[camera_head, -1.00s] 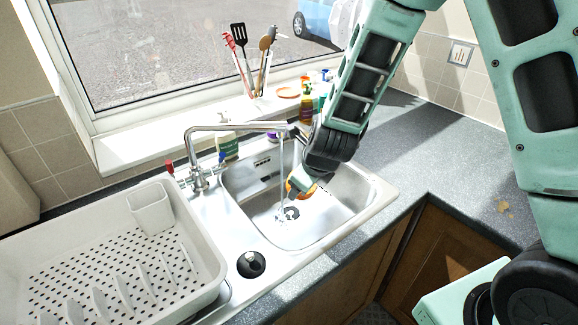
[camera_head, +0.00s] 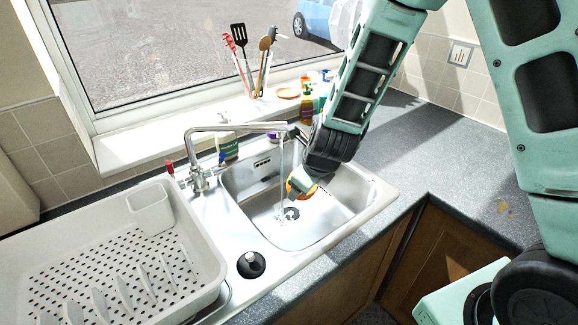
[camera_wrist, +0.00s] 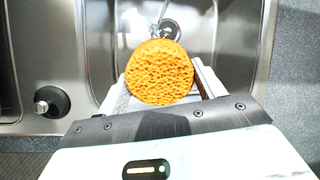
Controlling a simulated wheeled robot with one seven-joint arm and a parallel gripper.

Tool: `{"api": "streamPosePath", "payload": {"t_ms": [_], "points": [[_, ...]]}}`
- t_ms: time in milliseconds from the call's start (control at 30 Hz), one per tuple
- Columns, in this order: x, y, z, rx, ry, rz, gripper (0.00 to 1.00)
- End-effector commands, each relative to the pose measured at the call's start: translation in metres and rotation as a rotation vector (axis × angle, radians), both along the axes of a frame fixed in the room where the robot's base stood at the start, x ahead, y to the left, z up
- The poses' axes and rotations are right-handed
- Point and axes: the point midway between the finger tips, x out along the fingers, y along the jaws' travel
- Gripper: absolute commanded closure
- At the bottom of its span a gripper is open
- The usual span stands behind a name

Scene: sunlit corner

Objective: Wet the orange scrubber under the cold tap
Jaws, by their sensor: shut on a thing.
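The orange scrubber (camera_wrist: 160,72) is a round, porous pad held between the two fingers of my gripper (camera_wrist: 163,88) in the wrist view. In the head view my gripper (camera_head: 303,181) hangs inside the sink bowl, and only an orange edge of the scrubber (camera_head: 289,189) shows. The steel tap (camera_head: 238,128) reaches over the bowl, and a thin stream of water (camera_head: 281,165) falls from its spout. The stream comes down at or just beside the scrubber's left edge; I cannot tell whether they touch. A blue-marked handle (camera_head: 221,157) and a red-marked handle (camera_head: 170,167) sit at the tap's base.
The steel sink bowl (camera_head: 335,215) has its drain (camera_head: 291,213) below my gripper. A white dish rack (camera_head: 205,262) stands left, and a black plug (camera_head: 251,264) lies on the drainer. Bottles, including a green-labelled one (camera_head: 228,146), stand behind the sink. The right worktop (camera_head: 420,150) is mostly clear.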

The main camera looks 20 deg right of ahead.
Motion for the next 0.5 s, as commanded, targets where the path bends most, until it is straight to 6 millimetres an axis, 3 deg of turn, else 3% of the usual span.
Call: {"api": "streamPosePath", "payload": {"t_ms": [500], "points": [[-0.038, -0.003, 0.032, 0.001, -0.001, -0.001, 0.50]]}}
